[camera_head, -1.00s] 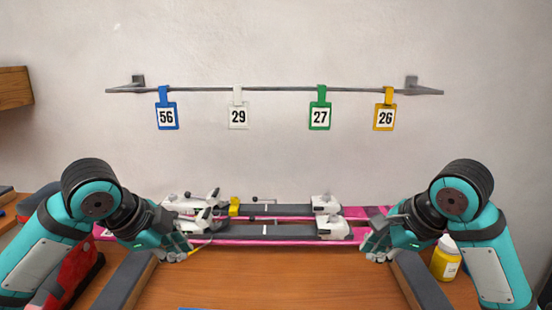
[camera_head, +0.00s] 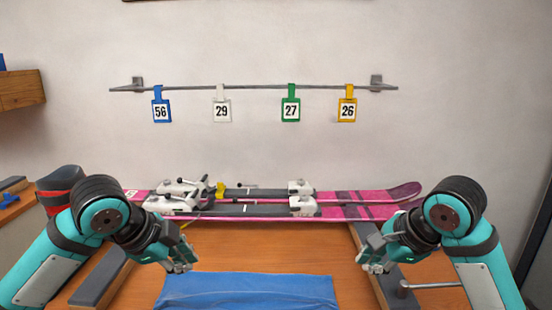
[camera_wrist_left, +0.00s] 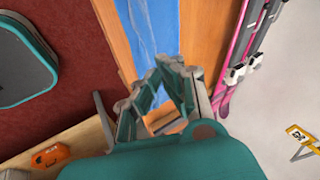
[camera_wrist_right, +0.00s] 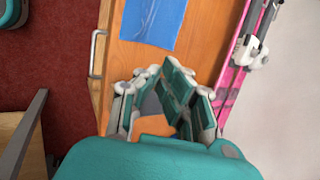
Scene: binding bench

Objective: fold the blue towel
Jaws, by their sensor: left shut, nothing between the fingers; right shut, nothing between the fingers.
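The blue towel (camera_head: 248,291) lies flat on the wooden bench top at the bottom of the head view, its near part cut off by the frame. It also shows in the left wrist view (camera_wrist_left: 154,27) and in the right wrist view (camera_wrist_right: 153,22). My left gripper (camera_head: 186,266) is shut and empty, above the bench near the towel's far left corner. My right gripper (camera_head: 366,266) is shut and empty, to the right of the towel and apart from it.
Pink skis (camera_head: 375,202) with white bindings (camera_head: 302,198) lie across the back of the bench. Grey padded rests (camera_head: 100,277) flank the bench top. Number tags, such as the blue 56 (camera_head: 161,110), hang from a wall rail (camera_head: 255,87). Bare wood (camera_head: 270,248) lies between towel and skis.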

